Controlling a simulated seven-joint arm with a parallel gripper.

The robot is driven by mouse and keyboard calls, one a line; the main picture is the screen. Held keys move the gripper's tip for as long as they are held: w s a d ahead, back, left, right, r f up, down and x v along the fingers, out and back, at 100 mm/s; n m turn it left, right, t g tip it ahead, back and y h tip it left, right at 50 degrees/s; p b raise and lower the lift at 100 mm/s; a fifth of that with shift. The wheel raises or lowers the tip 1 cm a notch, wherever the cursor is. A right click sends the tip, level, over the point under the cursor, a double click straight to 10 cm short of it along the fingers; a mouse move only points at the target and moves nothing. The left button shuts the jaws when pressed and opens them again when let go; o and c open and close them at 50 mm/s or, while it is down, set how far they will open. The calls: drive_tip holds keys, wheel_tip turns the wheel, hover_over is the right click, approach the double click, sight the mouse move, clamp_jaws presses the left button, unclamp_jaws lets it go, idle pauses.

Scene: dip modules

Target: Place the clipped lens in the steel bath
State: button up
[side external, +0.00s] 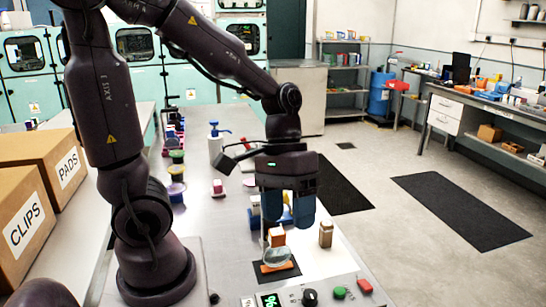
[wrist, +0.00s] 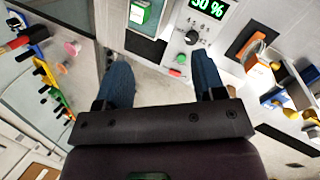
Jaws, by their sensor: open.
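My gripper (side external: 289,222) hangs fingers-down over the bench, its two blue fingers apart. I cannot surely make out the steel bath.
A brown block-like piece (side external: 326,234) stands right of the lens. A control panel with a knob (side external: 310,297) and green and red buttons is at the bench's near end. Coloured pieces and a blue-topped pump bottle (side external: 215,140) stand farther back. Boxes (side external: 30,220) are at left.

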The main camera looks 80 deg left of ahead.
wheel_tip(320, 180, up, 9)
drive_tip(key=s+a+m+t+y, duration=0.1)
drive_tip(key=s+m+t+y, duration=0.1)
drive_tip(key=m+t+y, duration=0.2)
drive_tip(key=shift+a+m+t, duration=0.3)
drive_tip(key=shift+m+t, duration=0.3)
drive_tip(key=shift+t, duration=0.4)
drive_tip(key=shift+f, duration=0.1)
drive_tip(key=shift+c, duration=0.4)
idle(0.4)
